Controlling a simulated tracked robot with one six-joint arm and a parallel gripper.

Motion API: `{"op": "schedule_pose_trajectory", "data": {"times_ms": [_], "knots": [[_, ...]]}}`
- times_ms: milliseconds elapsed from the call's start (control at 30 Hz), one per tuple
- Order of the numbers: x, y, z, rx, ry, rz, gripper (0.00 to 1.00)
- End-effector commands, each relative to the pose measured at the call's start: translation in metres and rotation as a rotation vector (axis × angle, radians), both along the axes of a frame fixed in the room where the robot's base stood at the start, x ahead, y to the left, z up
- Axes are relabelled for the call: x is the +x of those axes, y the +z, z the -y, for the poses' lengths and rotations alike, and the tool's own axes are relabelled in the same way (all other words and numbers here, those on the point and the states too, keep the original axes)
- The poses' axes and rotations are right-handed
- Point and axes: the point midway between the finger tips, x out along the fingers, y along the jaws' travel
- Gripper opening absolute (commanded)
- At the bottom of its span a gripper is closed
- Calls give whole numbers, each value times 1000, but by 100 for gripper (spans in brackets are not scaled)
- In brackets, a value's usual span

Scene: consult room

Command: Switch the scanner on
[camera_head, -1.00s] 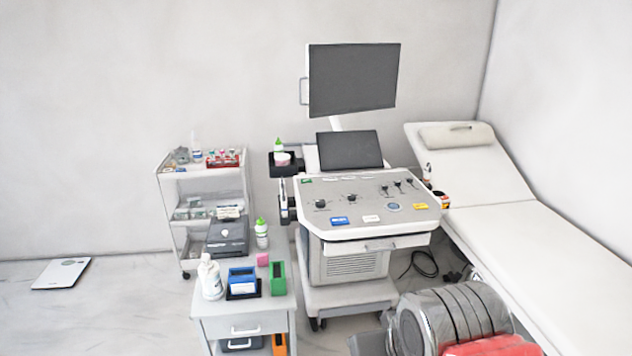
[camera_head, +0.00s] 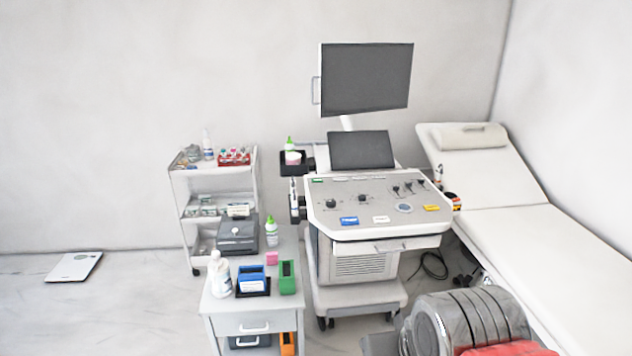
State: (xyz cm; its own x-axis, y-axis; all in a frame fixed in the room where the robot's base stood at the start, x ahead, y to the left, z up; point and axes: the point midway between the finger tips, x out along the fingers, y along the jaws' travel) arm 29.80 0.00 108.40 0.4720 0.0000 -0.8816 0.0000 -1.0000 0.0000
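The scanner is a white wheeled console (camera_head: 352,268) in the middle of the view. Its large upper monitor (camera_head: 366,78) and smaller tilted screen (camera_head: 361,150) are both dark grey. Its sloping control panel (camera_head: 380,204) carries several black knobs and levers, a round grey-blue dial (camera_head: 404,208), and blue, white and yellow labels. A small green mark (camera_head: 317,181) sits at the panel's far left corner. Part of my arm shows at the bottom right, in front of the scanner and below its panel. My gripper is not in view.
A white cabinet (camera_head: 228,306) with bottles and boxes stands left of the scanner's front. A white shelf trolley (camera_head: 180,215) stands behind it. An examination couch (camera_head: 555,240) lines the right side. A flat scale (camera_head: 74,267) lies on open floor at far left.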

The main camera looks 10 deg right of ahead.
Motion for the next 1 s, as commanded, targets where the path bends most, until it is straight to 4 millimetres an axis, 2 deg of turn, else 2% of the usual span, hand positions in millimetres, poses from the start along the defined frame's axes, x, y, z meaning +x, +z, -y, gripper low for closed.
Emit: {"op": "schedule_pose_trajectory", "data": {"times_ms": [33,367,1000], "knots": [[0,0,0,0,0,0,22],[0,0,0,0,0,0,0],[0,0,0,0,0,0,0]]}}
